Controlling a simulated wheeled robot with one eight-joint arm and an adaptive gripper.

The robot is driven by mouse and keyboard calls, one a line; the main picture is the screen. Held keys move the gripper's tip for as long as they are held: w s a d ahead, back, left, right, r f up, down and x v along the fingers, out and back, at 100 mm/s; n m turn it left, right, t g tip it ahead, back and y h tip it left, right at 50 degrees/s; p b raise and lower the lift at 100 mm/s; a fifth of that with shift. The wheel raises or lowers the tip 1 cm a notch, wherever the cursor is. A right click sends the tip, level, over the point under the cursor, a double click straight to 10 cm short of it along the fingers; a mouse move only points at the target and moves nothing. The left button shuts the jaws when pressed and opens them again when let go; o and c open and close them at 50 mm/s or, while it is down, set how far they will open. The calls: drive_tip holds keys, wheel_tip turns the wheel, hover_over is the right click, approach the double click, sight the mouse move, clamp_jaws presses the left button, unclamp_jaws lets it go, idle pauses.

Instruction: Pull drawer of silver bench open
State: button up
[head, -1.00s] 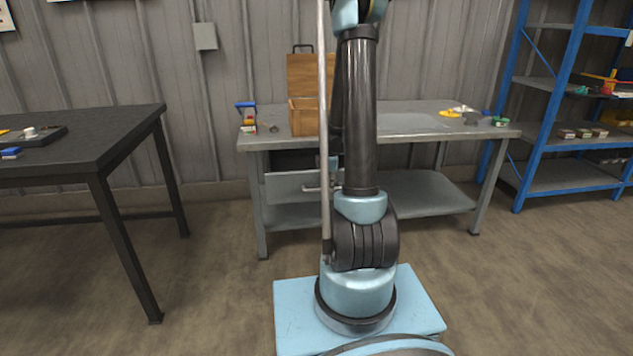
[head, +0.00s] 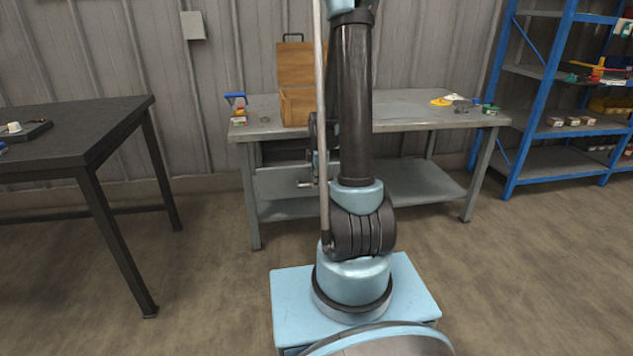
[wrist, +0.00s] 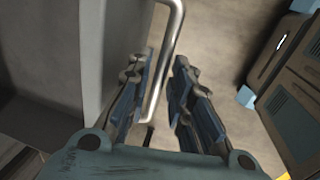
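The silver bench (head: 405,124) stands against the back wall. In the wrist view, the handle (wrist: 166,62) passes between the fingers of my gripper (wrist: 167,66), beside the grey drawer front (wrist: 95,55). The fingers are apart, with a gap on the right of the bar; contact on the left is unclear. In the head view, my arm and a pole partly hide the gripper.
A wooden box (head: 296,106) with its lid up and a blue-handled item (head: 237,107) stand on the bench. Small coloured items lie at its right end. A dark table (head: 75,140) is at left, a blue shelf rack (head: 513,120) at right. The floor between is clear.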

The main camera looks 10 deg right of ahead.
drive_tip(key=shift+r, duration=0.1)
wheel_tip(320, 180, up, 12)
drive_tip(key=s, duration=0.2)
drive_tip(key=shift+f, duration=0.25)
idle(0.5)
drive_tip(key=shift+s, duration=0.1)
drive_tip(key=s+f+m, duration=0.1)
drive_tip(key=s+m, duration=1.7)
drive_tip(key=s, duration=0.9)
drive_tip(key=shift+s+a, duration=0.3)
drive_tip(key=shift+s, duration=0.1)
drive_tip(key=shift+f, duration=0.1)
